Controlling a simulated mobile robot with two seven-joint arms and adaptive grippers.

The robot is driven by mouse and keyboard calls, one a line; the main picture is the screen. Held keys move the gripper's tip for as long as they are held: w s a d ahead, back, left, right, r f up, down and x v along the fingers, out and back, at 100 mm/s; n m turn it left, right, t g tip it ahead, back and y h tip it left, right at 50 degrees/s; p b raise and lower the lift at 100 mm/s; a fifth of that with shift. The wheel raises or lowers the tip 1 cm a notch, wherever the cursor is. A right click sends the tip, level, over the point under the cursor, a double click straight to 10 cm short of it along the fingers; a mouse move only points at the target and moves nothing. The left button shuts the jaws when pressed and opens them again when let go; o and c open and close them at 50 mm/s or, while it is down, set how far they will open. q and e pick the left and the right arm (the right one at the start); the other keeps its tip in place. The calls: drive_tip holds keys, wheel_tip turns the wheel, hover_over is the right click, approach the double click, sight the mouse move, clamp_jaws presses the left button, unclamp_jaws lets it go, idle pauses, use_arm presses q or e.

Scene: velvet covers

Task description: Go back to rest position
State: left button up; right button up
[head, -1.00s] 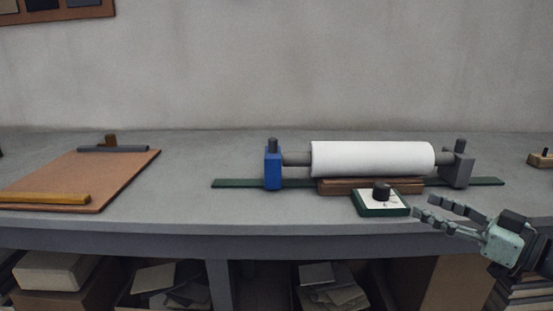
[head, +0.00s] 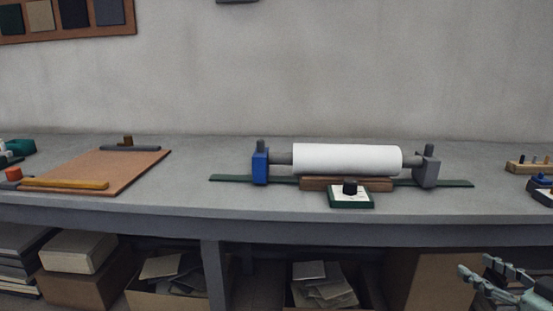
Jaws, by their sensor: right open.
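My right gripper (head: 474,268) is at the lower right of the head view, below the level of the tabletop front edge. Its fingers are apart and nothing is between them. My left gripper is not in view. On the grey workbench (head: 200,195), a white roll (head: 347,158) lies across a stand with a blue end block (head: 261,166) and a grey end block (head: 427,171). In front of it sits a small green-edged box with a black knob (head: 350,188). The gripper is apart from all of these.
A brown board (head: 105,170) with a yellow bar (head: 65,184) lies on the left of the bench. Small items stand at both far ends. Cardboard boxes (head: 172,292) fill the shelf below. The bench between board and stand is clear.

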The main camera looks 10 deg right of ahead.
drive_tip(key=s+a+f+m+g+h+p, duration=0.1)
drive_tip(key=s+a+f+g+h, duration=0.25)
drive_tip(key=f, duration=0.65)
drive_tip(key=s+f+m+g+h+p, duration=0.15)
drive_tip(key=s+f+g, duration=0.35)
drive_tip(key=f, duration=0.6)
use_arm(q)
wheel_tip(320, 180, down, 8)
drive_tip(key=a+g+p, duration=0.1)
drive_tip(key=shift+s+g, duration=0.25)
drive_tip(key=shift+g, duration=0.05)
use_arm(e)
drive_tip(key=s+a+f+n+g+y, duration=0.1)
drive_tip(key=s+a+f+g, duration=0.1)
drive_tip(key=a, duration=0.7)
drive_tip(key=s+a+f+n+g+y, duration=0.1)
drive_tip(key=s+a+f, duration=0.3)
drive_tip(key=a, duration=0.6)
drive_tip(key=shift+s+f+g, duration=0.2)
drive_tip(key=shift+f+g, duration=0.35)
drive_tip(key=shift+f, duration=0.15)
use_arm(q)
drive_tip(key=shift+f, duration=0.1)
use_arm(e)
drive_tip(key=shift+a, duration=0.1)
